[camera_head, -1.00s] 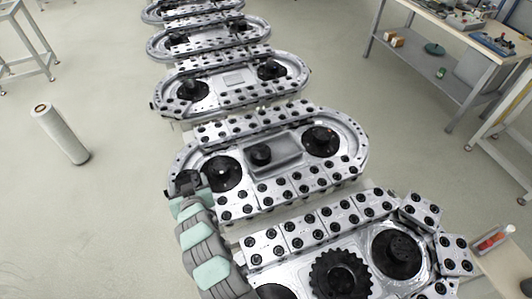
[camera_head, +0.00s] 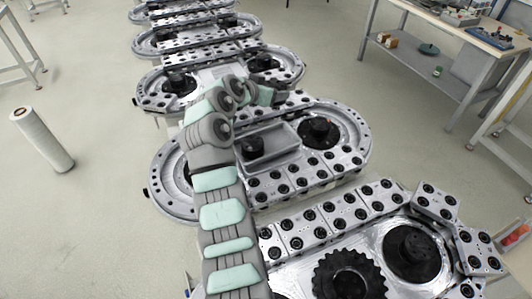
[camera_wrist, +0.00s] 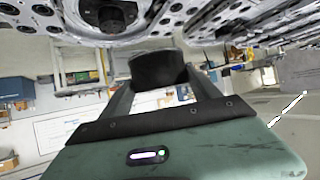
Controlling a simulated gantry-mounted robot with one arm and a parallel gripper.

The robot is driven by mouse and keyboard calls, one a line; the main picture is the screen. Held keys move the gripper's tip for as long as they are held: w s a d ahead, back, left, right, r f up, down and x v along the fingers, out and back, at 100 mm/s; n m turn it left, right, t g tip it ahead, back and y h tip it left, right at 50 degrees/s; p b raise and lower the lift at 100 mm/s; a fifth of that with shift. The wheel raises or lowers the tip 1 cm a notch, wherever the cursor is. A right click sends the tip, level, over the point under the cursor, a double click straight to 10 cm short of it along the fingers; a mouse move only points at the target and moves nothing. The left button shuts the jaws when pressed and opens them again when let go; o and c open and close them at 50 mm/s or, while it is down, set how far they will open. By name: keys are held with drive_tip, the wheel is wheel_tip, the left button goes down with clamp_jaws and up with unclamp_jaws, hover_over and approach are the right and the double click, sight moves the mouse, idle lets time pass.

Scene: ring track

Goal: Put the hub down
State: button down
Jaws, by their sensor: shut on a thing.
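In the wrist view, my gripper (camera_wrist: 158,82) is shut on a black round hub (camera_wrist: 158,68), held between its two fingers below the track's metal segments. In the head view, my grey and mint arm reaches over the left part of the middle track unit (camera_head: 163,205); my fingers and the held hub cannot be made out there. Another black hub (camera_head: 252,147) sits in the grey recessed tray (camera_head: 283,136) of that unit. A black wheel (camera_head: 320,132) is to the right of the tray.
More oval track units (camera_head: 195,38) run away to the back. A nearer unit holds a black gear (camera_head: 350,275) and a wheel (camera_head: 412,250). A workbench (camera_head: 470,32) stands at the right back.

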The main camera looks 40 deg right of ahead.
sight(277, 143)
drive_tip(key=shift+s+d+r+m+g+b, duration=0.15)
drive_tip(key=shift+s+d+r+m, duration=0.1)
drive_tip(key=shift+d, duration=0.25)
drive_tip(key=shift+s+d+r+m+g+b, duration=0.15)
drive_tip(key=shift+s+d+r, duration=0.1)
drive_tip(key=shift+d, duration=0.25)
drive_tip(key=shift+s+d+f, duration=0.1)
drive_tip(key=shift+d, duration=0.05)
wheel_tip(277, 143, down, 19)
drive_tip(key=shift+f+b, duration=0.2)
drive_tip(key=shift+b, duration=0.85)
drive_tip(key=shift+f, duration=0.2)
drive_tip(key=shift+c, duration=2.1)
unclamp_jaws()
drive_tip(key=shift+r, duration=0.2)
drive_tip(key=p+v, duration=0.1)
drive_tip(key=v, duration=1.1)
drive_tip(key=shift+f, duration=0.2)
